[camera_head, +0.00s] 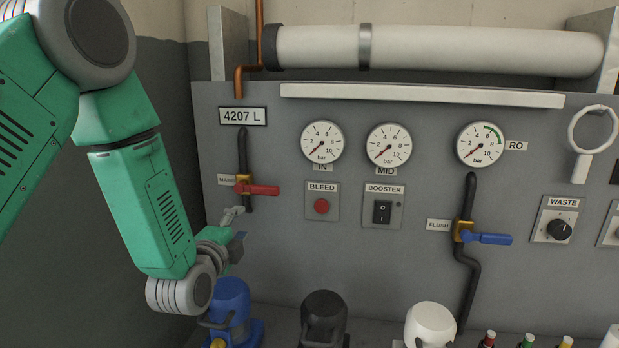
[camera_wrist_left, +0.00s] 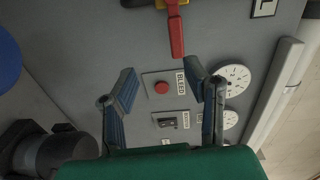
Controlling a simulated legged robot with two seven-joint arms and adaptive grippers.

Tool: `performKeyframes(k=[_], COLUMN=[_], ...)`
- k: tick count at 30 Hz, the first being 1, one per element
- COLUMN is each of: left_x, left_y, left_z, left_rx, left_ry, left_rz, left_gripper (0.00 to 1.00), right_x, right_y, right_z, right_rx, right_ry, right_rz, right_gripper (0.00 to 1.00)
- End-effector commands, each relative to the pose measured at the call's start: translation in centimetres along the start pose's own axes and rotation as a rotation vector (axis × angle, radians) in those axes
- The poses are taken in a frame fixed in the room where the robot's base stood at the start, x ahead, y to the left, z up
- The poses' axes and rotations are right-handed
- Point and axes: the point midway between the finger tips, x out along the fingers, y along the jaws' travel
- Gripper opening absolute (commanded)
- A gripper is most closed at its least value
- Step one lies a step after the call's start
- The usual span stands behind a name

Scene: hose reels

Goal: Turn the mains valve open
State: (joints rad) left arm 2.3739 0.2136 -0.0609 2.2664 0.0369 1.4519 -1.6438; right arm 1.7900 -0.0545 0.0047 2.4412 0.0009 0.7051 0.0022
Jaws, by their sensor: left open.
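The mains valve has a red lever (camera_head: 260,189) on a brass body (camera_head: 243,184), on a dark vertical pipe (camera_head: 242,148). The lever points right, across the pipe. A partly covered label stands to its left. My left gripper (camera_head: 236,226) is just below the lever, apart from it, and partly hidden by my wrist. In the left wrist view my left gripper (camera_wrist_left: 159,83) is open and empty, its two fingers spread. There the red lever (camera_wrist_left: 176,36) lies ahead of the fingertips, closer to the right-hand finger. My right gripper is not in view.
The red bleed button (camera_head: 321,206) and booster switch (camera_head: 382,211) are right of the lever. Gauges (camera_head: 322,142) sit above. A blue flush lever (camera_head: 489,239) is farther right. Blue (camera_head: 231,305), black (camera_head: 323,315) and white (camera_head: 430,322) units stand below.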

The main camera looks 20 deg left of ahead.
Motion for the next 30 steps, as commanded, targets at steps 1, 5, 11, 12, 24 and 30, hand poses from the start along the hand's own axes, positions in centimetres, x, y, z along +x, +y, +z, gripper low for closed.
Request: performKeyframes(k=[1, 5, 11, 12, 24, 30], left_x=[0.1, 0.7, 3.9, 4.8, 12.5, 13.9], left_y=[-1.3, -2.1, -2.0, -2.1, -2.1, -2.2], left_z=[0.1, 0.0, 0.0, 0.2, 0.7, 0.4], left_rx=[0.02, 0.046, 0.043, 0.041, 0.038, 0.042], left_ry=[-0.006, -0.012, -0.011, -0.011, -0.011, -0.009], left_rz=[-0.022, -0.042, -0.04, -0.04, -0.038, -0.037], left_gripper=[0.41, 0.41, 0.41, 0.41, 0.41, 0.41], right_x=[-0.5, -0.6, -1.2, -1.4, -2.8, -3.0], right_y=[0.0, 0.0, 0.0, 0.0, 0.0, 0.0], right_z=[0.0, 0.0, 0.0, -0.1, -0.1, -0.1], right_rx=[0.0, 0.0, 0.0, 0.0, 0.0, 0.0], right_ry=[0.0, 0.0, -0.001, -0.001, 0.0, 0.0], right_rz=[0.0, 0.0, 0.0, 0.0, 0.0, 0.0], right_gripper=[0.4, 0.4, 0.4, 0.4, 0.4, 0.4])
